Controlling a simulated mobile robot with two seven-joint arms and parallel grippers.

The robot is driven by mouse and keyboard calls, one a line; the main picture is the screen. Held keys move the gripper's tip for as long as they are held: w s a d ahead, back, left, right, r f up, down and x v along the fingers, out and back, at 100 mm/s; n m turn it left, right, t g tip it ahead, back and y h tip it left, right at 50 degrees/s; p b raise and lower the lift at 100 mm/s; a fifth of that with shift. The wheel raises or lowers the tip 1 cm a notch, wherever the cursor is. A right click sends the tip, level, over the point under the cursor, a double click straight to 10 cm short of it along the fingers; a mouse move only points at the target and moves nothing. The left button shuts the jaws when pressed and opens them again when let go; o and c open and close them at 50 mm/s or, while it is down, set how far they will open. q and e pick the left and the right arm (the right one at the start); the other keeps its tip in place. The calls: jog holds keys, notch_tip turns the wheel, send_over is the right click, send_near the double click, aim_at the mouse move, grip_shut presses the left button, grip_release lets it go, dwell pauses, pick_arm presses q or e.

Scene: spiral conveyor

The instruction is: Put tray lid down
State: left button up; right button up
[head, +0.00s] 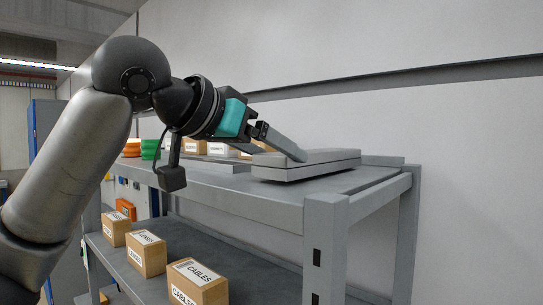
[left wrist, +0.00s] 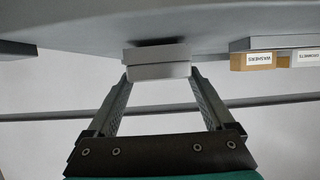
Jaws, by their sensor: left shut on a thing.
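The tray lid (head: 325,156) is a flat grey slab at the right end of the top shelf. It forms the upper layer of a two-layer grey stack, and the lower layer looks like the tray (head: 290,173). The lid rests on or just above it; I cannot tell which. My left gripper (head: 298,156) reaches in from the left, its fingers at the lid's near left side. In the left wrist view the stack's pale end (left wrist: 158,71) shows between the two fingertips, and the gripper is shut on the lid. My right gripper is not in view.
The grey shelf unit (head: 328,208) has a lower shelf with several labelled cartons (head: 146,255). More cartons (head: 222,149) stand behind my gripper on the top shelf. Green (head: 150,149) and orange items stand at its far left. A wall rises close behind.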

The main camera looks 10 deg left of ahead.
pick_arm(q)
jog(key=shift+f, duration=0.2)
jog(key=shift+f, duration=0.15)
jog(key=o, duration=1.3)
jog(key=b+v, duration=0.1)
jog(key=v, duration=1.1)
jog(key=shift+b, duration=0.35)
